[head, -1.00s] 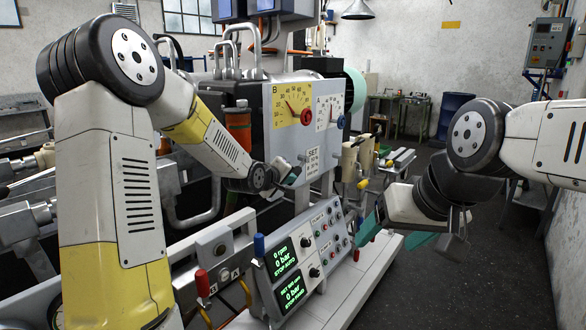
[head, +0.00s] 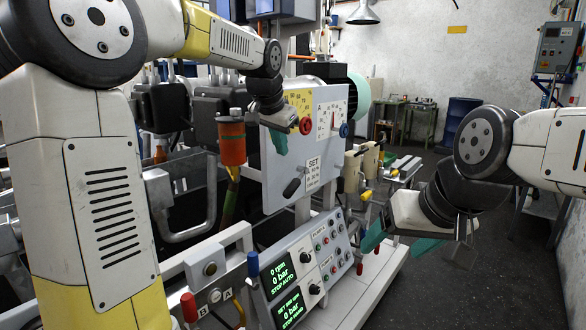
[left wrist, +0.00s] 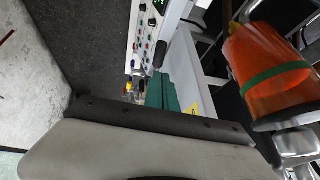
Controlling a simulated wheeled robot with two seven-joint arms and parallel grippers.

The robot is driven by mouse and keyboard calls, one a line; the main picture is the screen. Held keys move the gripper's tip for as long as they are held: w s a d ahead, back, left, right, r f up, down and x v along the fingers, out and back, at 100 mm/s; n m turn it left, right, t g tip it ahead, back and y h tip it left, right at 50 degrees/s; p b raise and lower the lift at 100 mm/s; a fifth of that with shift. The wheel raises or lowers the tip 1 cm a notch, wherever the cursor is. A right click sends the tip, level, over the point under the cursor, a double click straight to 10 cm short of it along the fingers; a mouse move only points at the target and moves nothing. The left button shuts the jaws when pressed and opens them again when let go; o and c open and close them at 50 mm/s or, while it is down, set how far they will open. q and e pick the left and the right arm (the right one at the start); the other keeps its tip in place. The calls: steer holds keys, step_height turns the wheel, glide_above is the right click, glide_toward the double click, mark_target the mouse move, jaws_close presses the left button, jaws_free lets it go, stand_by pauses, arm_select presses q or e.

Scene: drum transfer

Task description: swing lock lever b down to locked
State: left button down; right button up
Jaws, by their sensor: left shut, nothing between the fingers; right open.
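A red-handled lever (head: 189,307) stands upright beside a plate marked B and A (head: 221,296); a blue-handled lever (head: 252,264) stands to its right. A short black handle (head: 292,188) sits tilted on the lower face of the grey gauge panel (head: 281,173). I cannot tell for sure which of these is lock lever b. My right gripper (head: 400,243) is open and empty, right of the console.
An orange cylinder (head: 232,143) hangs left of the gauge panel; it looms close in the left wrist view (left wrist: 262,60). The console (head: 301,262) with green displays stands below. A blue knob (head: 343,130) is on the panel. The floor at right is clear.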

mark_target(291, 184)
arm_select(q)
steer(key=x, duration=1.3)
steer(key=shift+w+f, duration=0.1)
steer(key=shift+f, duration=0.3)
steer(key=shift+w, duration=0.1)
